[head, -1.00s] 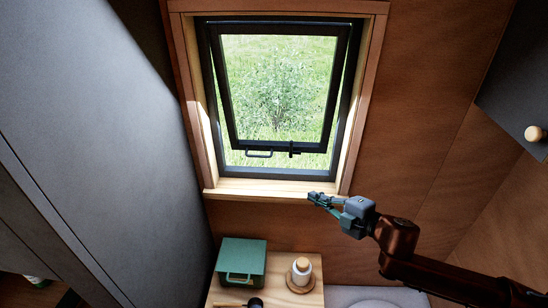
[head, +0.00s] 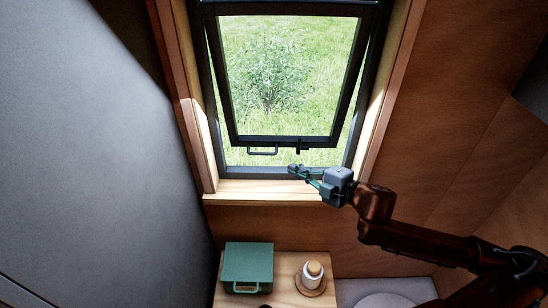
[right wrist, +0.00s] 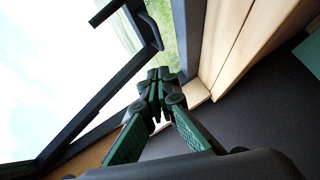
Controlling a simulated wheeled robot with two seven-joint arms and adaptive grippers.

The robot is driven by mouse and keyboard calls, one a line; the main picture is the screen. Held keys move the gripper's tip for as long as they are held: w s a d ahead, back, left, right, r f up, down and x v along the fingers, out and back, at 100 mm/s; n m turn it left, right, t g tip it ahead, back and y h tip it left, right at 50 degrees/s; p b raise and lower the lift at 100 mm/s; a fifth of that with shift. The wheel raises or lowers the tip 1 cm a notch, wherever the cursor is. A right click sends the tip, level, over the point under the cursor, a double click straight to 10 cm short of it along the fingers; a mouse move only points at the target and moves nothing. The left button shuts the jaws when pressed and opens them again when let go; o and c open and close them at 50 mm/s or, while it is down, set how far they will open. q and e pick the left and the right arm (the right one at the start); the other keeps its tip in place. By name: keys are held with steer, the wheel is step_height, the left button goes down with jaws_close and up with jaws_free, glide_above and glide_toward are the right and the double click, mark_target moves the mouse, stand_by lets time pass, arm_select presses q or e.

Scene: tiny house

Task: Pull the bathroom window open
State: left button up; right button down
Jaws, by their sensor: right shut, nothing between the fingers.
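The bathroom window's black sash (head: 285,141) hangs from the top of its frame, its lower edge swung away so that grass shows below and beside it. A black bar handle (head: 262,151) and a small latch (head: 301,147) are on its bottom rail. My right gripper (head: 297,170) is shut and empty, in front of the lower frame, below and to the right of the handle. In the right wrist view the closed fingertips (right wrist: 158,85) are apart from the handle (right wrist: 152,33). My left gripper is not in view.
The wooden sill (head: 250,186) lies just under the fingers. A grey wall panel (head: 90,150) bounds the left side.

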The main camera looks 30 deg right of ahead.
mark_target(268, 154)
steer(key=shift+w+a+f+b, duration=0.1)
steer(key=shift+w+f+b, duration=0.25)
steer(key=shift+w+b, duration=0.25)
steer(key=shift+w, duration=0.4)
steer(key=shift+w+a+f+b, duration=0.15)
steer(key=shift+w+b, duration=0.15)
steer(key=shift+b, duration=0.05)
steer(key=shift+b+x, duration=0.3)
steer(key=shift+x, duration=0.85)
steer(key=x, duration=0.3)
steer(key=shift+w+a, duration=0.2)
steer(key=shift+w, duration=0.2)
steer(key=shift+w+d+f, duration=0.2)
steer(key=shift+w+d, duration=0.15)
steer(key=shift+w, duration=0.15)
steer(key=shift+w+d+f, duration=0.25)
steer(key=shift+w+d, duration=0.05)
steer(key=shift+w, duration=0.2)
steer(key=shift+w+d+f, duration=0.25)
steer(key=shift+w+d, duration=0.1)
steer(key=shift+w, duration=0.1)
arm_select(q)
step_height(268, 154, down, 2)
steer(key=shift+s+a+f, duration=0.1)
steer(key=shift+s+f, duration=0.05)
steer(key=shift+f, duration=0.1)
arm_select(e)
steer(key=shift+w, duration=0.1)
